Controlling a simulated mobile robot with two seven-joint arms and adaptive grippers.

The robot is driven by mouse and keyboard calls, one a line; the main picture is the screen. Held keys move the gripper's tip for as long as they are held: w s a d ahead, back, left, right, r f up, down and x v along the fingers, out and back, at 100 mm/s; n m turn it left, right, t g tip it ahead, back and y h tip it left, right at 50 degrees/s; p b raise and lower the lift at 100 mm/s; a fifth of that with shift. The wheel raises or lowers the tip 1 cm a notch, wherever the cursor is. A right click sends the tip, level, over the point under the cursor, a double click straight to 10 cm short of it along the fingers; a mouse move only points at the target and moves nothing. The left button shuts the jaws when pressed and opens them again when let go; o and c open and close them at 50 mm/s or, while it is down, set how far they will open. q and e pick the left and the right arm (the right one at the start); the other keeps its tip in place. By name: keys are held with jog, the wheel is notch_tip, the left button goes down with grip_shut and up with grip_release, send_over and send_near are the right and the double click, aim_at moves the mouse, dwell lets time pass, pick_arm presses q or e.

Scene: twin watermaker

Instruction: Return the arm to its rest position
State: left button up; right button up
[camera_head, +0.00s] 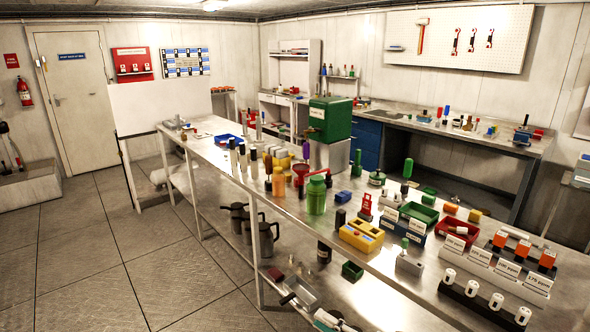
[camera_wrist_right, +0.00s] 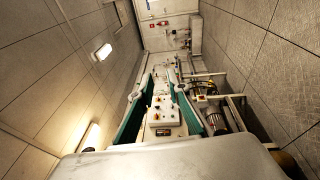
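In the head view, grey, white and teal parts at the bottom edge, in front of the bench's lower shelf, look like my right gripper (camera_head: 292,299) and wrist. No object is clearly held. My left gripper is in neither view.
A long metal bench (camera_head: 236,178) crosses the head view, crowded with bottles, bins and tools, including a green bottle (camera_head: 316,196) and a green box (camera_head: 330,119). Dark jugs (camera_head: 262,238) stand on its lower shelf. The tiled floor (camera_head: 90,255) at left is clear.

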jog(key=s+d+f+m+h, duration=0.6)
jog(key=s+f+m, duration=0.3)
jog(key=m, duration=0.3)
jog(key=s+d+f+m+h, duration=0.6)
jog(key=s+d+f+m, duration=0.1)
jog(key=s+f+m, duration=0.3)
jog(key=s+m, duration=0.1)
jog(key=m, duration=0.1)
jog(key=shift+s+f+m+g, duration=0.2)
jog(key=shift+s+m+g, duration=0.15)
jog(key=shift+m+g, duration=0.05)
